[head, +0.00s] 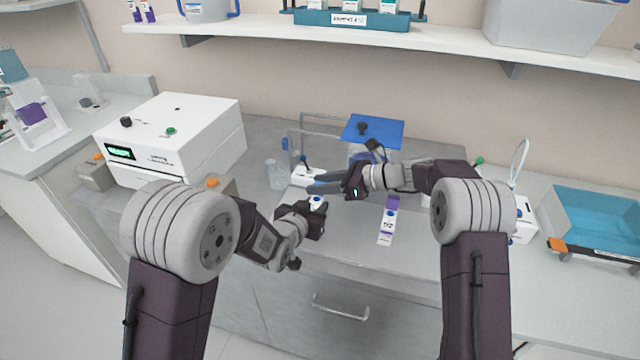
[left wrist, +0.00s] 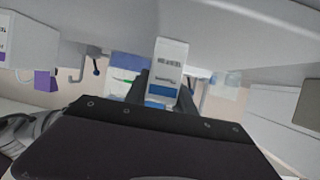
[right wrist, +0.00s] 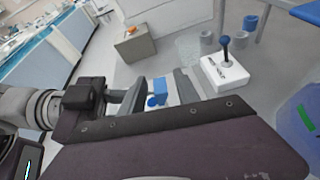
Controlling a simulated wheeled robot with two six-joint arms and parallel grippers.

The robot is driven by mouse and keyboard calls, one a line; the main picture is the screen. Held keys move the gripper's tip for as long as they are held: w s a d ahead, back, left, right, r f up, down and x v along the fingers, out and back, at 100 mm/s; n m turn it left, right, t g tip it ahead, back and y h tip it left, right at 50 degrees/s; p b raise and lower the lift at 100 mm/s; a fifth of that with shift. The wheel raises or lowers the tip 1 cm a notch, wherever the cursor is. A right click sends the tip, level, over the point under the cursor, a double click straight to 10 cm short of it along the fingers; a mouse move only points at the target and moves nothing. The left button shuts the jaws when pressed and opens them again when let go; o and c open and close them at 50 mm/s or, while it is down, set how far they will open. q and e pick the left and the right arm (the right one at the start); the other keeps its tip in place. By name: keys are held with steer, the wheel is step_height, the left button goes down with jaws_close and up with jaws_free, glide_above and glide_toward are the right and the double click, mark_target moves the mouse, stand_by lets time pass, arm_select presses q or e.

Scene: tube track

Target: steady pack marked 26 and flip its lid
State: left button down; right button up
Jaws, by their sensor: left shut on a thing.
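A small white pack with a blue lid (head: 317,202) is held between the fingers of my left gripper (head: 312,212) above the counter. In the left wrist view the pack (left wrist: 170,65) shows a printed label and a blue band, but its number is too small to read. My right gripper (head: 316,182) is just behind the pack in the head view. In the right wrist view its fingers (right wrist: 156,94) are apart, with the blue lid (right wrist: 157,98) showing between them; contact cannot be told. A white and purple pack (head: 387,224) is on the counter to the right, its number unreadable.
A white switch box with a blue knob (right wrist: 225,68) stands close to my right gripper. Clear beakers (head: 275,174), a white machine (head: 170,140) and a blue-lidded container (head: 372,131) stand around. A blue tray (head: 592,215) is far right. The counter front is mostly clear.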

steer(key=shift+a+f, duration=0.1)
steer(key=shift+a, duration=0.05)
jaws_close()
steer(key=shift+s+a+n+t+h, duration=0.15)
steer(key=shift+s+n+t+h, duration=0.2)
steer(key=shift+n+t, duration=0.6)
steer(key=shift+s+a+n+t, duration=0.15)
steer(key=shift+s+n+t, duration=0.3)
steer(key=shift+n, duration=0.6)
